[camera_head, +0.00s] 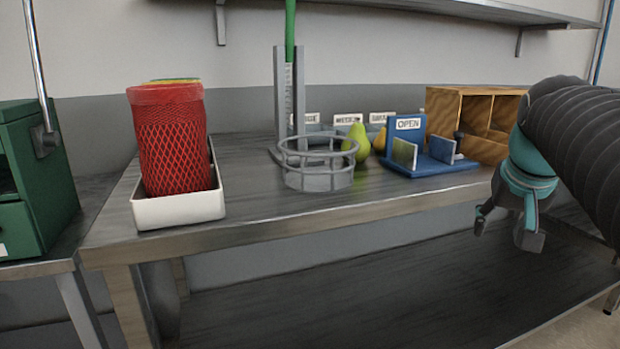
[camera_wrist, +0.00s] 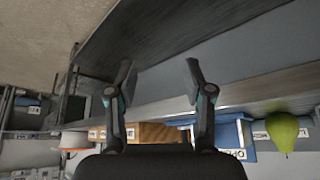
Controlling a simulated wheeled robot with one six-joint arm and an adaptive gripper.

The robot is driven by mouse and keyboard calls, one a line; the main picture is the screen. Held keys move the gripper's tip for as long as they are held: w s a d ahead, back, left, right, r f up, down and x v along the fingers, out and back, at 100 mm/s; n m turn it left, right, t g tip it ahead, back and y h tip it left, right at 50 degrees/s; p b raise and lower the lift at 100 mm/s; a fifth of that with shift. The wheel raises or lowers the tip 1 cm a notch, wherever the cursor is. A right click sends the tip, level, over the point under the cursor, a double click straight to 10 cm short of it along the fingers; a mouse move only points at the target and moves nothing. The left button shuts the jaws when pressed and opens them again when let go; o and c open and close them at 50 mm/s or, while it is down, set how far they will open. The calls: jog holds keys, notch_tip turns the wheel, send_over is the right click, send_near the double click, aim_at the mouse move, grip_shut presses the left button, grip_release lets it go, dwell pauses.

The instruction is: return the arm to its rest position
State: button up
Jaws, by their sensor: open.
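My gripper (camera_head: 509,226) hangs at the right in the head view, in front of the table's front edge and below the level of its top. It points downward. My arm comes in from the right edge above it. In the wrist view my gripper (camera_wrist: 158,82) has its two fingers spread apart, with nothing between them. The table's lower shelf and front edge show beyond the fingers.
The steel table (camera_head: 250,207) bears a red mesh holder (camera_head: 168,140) in a white tray (camera_head: 180,211), a grey wire ring (camera_head: 318,178), a green pear (camera_head: 356,142), a blue stand (camera_head: 436,168) and a wooden box (camera_head: 462,118). A green cabinet (camera_head: 40,175) stands left.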

jog(key=s+a+f+n+y, duration=0.1)
jog(key=s+a+f+n, duration=0.1)
jog(key=s+a+f, duration=0.5)
jog(key=s+a+f+n+y, duration=0.1)
jog(key=s+a+f+n, duration=0.1)
jog(key=s+a+f, duration=0.5)
notch_tip(320, 180, down, 5)
jog(key=shift+s+a+r, duration=0.15)
jog(key=shift+a+r, duration=0.05)
jog(key=shift+a, duration=0.2)
jog(key=shift+c, duration=0.3)
